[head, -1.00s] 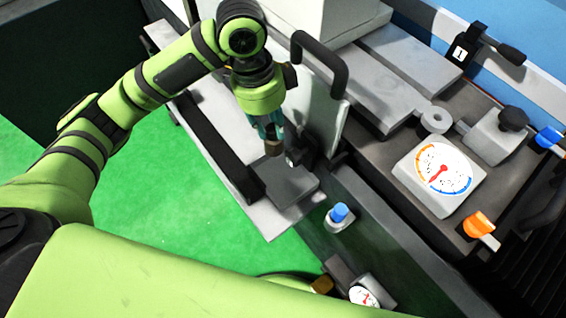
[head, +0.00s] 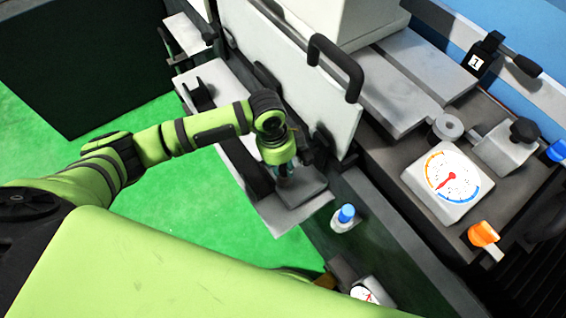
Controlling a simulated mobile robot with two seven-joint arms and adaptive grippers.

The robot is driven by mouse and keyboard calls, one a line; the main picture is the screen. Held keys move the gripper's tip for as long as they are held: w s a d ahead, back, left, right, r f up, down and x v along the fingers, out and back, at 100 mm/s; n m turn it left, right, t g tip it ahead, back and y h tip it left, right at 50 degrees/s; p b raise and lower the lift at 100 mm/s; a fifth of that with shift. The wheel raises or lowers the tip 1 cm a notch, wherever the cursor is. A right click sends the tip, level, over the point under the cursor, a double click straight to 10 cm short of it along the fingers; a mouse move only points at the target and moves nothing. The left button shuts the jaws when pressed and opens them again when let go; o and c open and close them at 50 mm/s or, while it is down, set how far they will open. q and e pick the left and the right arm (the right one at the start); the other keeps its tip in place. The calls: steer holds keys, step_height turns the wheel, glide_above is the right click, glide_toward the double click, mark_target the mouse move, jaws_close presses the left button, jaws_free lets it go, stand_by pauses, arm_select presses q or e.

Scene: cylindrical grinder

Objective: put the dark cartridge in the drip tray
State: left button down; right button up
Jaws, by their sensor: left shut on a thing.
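My left gripper (head: 286,174) points down at the dark grey drip tray (head: 309,189), a shallow slab-like shape on the pale shelf at the front of the machine. The gripper is shut on a small dark thing, which I take to be the dark cartridge (head: 286,183). It is mostly hidden by the fingers and very small here. The fingertips are over the tray's far left part; I cannot tell whether the cartridge touches it. My right gripper is out of view.
A white panel with a black handle (head: 338,66) stands behind the gripper. Right of the tray are a blue button (head: 346,213), a dial gauge (head: 449,181) and an orange knob (head: 483,234). Black fittings (head: 322,147) sit close beside the gripper. Green floor (head: 190,215) is open at left.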

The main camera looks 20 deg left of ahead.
arm_select(q)
steer(key=shift+f, duration=0.1)
steer(key=c, duration=1)
jaws_free()
steer(key=r, duration=0.4)
steer(key=a+r, duration=0.1)
steer(key=r, duration=0.7)
steer(key=shift+s+a+r+b, duration=0.1)
steer(key=shift+a+b, duration=0.2)
steer(key=shift+b, duration=0.05)
